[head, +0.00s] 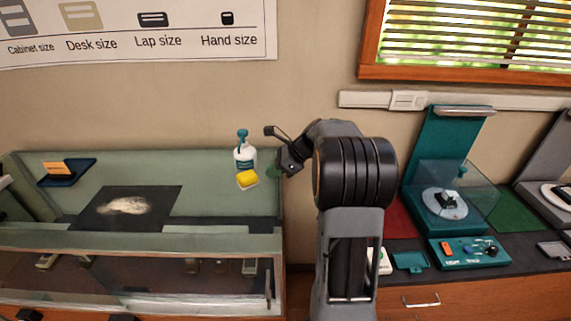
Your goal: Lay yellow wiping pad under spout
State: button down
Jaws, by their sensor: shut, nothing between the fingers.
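The yellow wiping pad (247,179) has a pale lower edge. It lies at the right end of the green display case, just in front of a white bottle (244,157) with a teal top and label. The bottle stands upright, and its spout (242,134) is at the top, too small to tell which way it points. My gripper (283,171) is shut and empty, to the right of the pad and bottle and apart from them. Its fingertips are small and dark, partly hidden by the wrist.
The green display case (90,242) holds a black panel with a pale object (124,206) and a navy stand with an orange card (57,168). A teal turntable device (443,207) and control box (465,251) stand on the right counter. Bare wall lies behind my gripper.

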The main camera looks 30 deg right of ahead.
aim_at(256, 174)
jog(key=shift+w+a, duration=0.3)
jog(key=shift+a, duration=0.25)
jog(key=shift+w+a, duration=0.3)
jog(key=shift+a, duration=0.2)
jog(key=shift+w+a+r+p, duration=0.1)
jog(key=shift+w+a+p, duration=0.4)
jog(key=shift+a+p, duration=0.3)
jog(key=shift+d, duration=0.1)
